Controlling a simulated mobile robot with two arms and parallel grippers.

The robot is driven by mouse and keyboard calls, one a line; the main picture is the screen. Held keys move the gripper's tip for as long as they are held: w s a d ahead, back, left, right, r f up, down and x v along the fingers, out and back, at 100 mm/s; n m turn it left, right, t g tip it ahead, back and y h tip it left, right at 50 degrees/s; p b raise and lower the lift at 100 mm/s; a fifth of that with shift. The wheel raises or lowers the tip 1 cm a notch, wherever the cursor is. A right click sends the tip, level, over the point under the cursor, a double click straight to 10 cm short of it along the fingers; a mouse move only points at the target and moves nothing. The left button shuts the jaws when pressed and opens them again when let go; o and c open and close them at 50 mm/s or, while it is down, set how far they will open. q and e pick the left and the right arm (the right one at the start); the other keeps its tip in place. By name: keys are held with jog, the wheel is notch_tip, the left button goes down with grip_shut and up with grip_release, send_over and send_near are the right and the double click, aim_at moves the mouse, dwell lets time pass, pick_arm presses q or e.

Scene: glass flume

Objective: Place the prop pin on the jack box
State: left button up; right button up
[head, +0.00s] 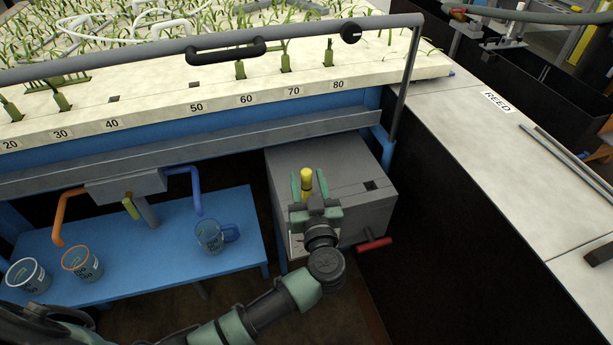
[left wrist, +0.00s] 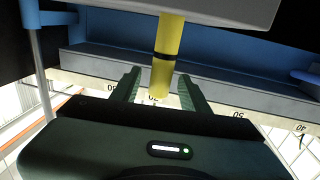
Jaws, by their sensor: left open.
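The prop pin (head: 306,180) is a short yellow cylinder that stands upright at the grey jack box (head: 340,157), near the middle of its top. In the left wrist view the pin (left wrist: 165,55) has a black band and meets the edge of the grey box (left wrist: 190,8); that view is upside down. My left gripper (head: 309,186) is open, with one green finger on each side of the pin and gaps visible between. The gripper hides the pin's foot in the head view. My right gripper is not in view.
The box top has a small dark square hole (head: 371,185) and a red handle (head: 375,244) at its front. A blue bench (head: 150,265) with several mugs stands to the left. The flume (head: 200,115) with a grey rail is above and behind. A dark wall (head: 450,250) is on the right.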

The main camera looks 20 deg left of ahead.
pick_arm(q)
jog(key=v, duration=1)
jog(key=shift+s+d, duration=0.2)
jog(key=shift+s, duration=0.05)
